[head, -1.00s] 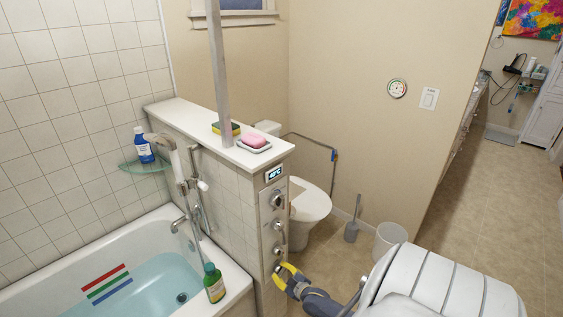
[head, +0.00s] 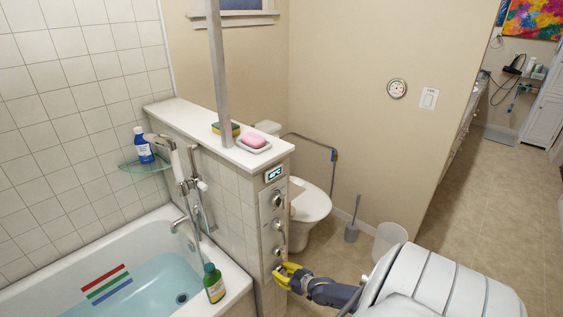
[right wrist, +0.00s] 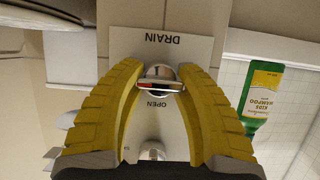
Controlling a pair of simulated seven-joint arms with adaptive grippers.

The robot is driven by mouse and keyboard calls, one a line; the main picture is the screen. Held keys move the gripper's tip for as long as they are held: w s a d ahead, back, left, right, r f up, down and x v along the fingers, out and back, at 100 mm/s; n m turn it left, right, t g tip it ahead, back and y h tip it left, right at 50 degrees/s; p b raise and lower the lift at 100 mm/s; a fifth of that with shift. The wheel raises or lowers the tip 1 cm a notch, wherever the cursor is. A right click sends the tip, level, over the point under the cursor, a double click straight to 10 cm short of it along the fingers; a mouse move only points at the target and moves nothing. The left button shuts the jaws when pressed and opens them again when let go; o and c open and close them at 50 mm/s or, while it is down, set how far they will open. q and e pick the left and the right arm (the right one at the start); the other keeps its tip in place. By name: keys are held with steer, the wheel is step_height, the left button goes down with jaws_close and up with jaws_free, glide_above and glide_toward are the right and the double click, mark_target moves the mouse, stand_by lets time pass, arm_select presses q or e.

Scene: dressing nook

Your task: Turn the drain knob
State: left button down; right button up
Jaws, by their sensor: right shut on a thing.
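The drain knob (right wrist: 162,79) is a small chrome knob with a red mark, on a pale plate (right wrist: 186,50) lettered DRAIN and OPEN, upside down in the right wrist view. My right gripper (right wrist: 160,72) has its curved yellow fingers shut on the knob, one on each side. In the head view, my right gripper (head: 283,272) is at the bottom of the control panel (head: 266,206) on the end of the tiled half wall, and hides most of the knob. My left gripper is in neither view.
Another chrome knob (head: 278,252) sits just above on the panel. A green shampoo bottle (head: 214,283) stands on the rim of the water-filled bathtub (head: 232,270), left of the panel. The toilet (head: 312,205) and a white bin (head: 388,240) stand behind my right arm.

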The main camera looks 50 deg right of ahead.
steer(key=shift+s+f, duration=0.25)
steer(key=shift+c, duration=0.2)
steer(key=o, duration=1.1)
steer(key=shift+c, duration=0.2)
steer(key=o, duration=0.4)
steer(key=shift+w+r, duration=0.15)
steer(key=shift+v, duration=6.05)
